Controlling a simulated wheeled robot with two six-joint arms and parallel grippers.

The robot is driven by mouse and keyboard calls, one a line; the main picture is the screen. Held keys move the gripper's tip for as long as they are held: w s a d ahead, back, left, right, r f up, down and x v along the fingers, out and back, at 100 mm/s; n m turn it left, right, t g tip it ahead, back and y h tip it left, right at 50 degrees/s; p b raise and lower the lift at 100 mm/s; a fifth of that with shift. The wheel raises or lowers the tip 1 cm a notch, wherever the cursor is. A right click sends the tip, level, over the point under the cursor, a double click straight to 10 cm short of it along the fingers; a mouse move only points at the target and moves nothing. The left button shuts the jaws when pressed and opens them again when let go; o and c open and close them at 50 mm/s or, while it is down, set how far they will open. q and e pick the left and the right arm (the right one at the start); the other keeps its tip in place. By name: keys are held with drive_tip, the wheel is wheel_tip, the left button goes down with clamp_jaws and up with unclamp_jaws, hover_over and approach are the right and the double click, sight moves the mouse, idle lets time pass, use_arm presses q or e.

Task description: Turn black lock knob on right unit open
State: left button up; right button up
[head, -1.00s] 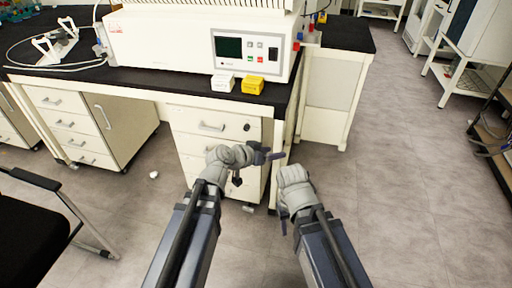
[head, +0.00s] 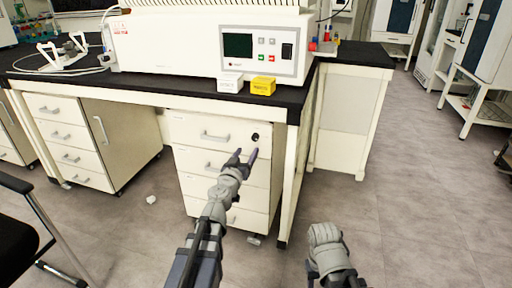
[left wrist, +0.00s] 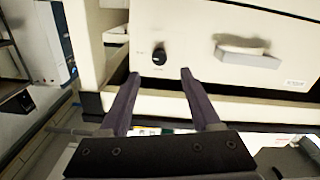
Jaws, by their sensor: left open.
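The black lock knob (head: 255,137) is a small round knob on the upper right of the top drawer front of the right drawer unit (head: 183,132). My left gripper (head: 247,153) is open, its two dark fingers reaching toward the drawer front just below the knob. In the left wrist view the knob (left wrist: 159,57) shows beyond and between the open fingertips (left wrist: 160,73), with nothing between the fingers. The fingers look apart from the knob. My right gripper (head: 313,270) is low in the head view, away from the unit; its fingers are mostly hidden.
The black bench top (head: 180,92) overhangs the unit, with a white freeze dryer (head: 170,50) on it. A yellow box (head: 263,86) and a white box (head: 230,83) stand at its front edge. A table leg (head: 292,175) stands right of the unit. A black chair (head: 15,235) is at left.

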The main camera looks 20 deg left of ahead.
sight(254, 139)
use_arm(q)
drive_tip(key=shift+w, duration=0.15)
drive_tip(key=w, duration=0.7)
drive_tip(key=shift+w+d, duration=0.15)
drive_tip(key=shift+w, duration=0.15)
clamp_jaws()
